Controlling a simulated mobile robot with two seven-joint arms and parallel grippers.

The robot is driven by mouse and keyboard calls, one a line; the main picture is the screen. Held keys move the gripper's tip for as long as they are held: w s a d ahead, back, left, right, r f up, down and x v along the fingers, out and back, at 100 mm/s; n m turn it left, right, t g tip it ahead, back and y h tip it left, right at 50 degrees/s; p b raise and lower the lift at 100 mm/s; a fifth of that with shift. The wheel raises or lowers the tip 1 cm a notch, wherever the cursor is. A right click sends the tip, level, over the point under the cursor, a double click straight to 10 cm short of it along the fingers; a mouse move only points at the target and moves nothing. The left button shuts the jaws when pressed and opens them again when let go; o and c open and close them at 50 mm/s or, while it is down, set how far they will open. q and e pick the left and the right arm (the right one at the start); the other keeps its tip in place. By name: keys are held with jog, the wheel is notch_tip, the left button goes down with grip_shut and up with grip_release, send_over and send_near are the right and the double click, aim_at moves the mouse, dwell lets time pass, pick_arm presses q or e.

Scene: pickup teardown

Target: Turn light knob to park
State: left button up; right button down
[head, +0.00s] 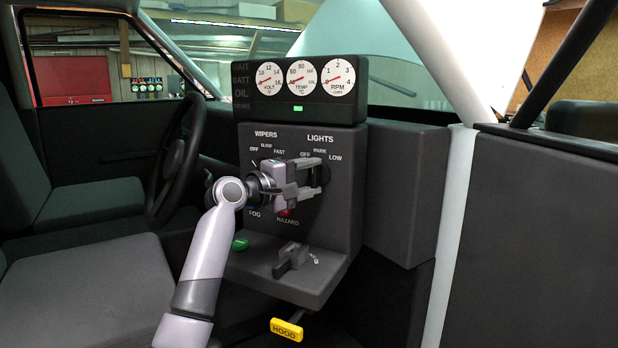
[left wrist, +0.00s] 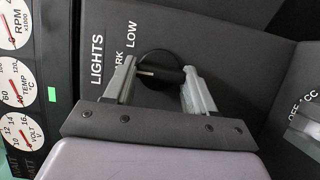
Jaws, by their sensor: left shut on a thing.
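The light knob (left wrist: 163,64) is round and black, below the LIGHTS label on the dark dash panel. A pale pointer line on it aims roughly at the PARK label (left wrist: 124,68), which is partly hidden by a finger. My left gripper (left wrist: 158,72) is shut on the light knob, one finger on each side. In the head view my left gripper (head: 316,176) reaches in from the left and covers most of the knob. The LOW label (head: 335,157) shows to the right of PARK. My right gripper is not in view.
Gauges (head: 299,79) sit above the panel. WIPERS markings are to the left, and a red hazard button (head: 285,213) and a green button (head: 240,244) are below. The steering wheel (head: 178,160) stands close left of my arm. A yellow HOOD handle (head: 286,329) hangs below.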

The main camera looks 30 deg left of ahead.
pick_arm(q)
jog(key=o, duration=1)
jog(key=shift+o, duration=0.2)
jog(key=shift+s, duration=0.1)
jog(key=b+v, duration=0.1)
jog(key=v, duration=0.6)
jog(key=shift+b, duration=0.3)
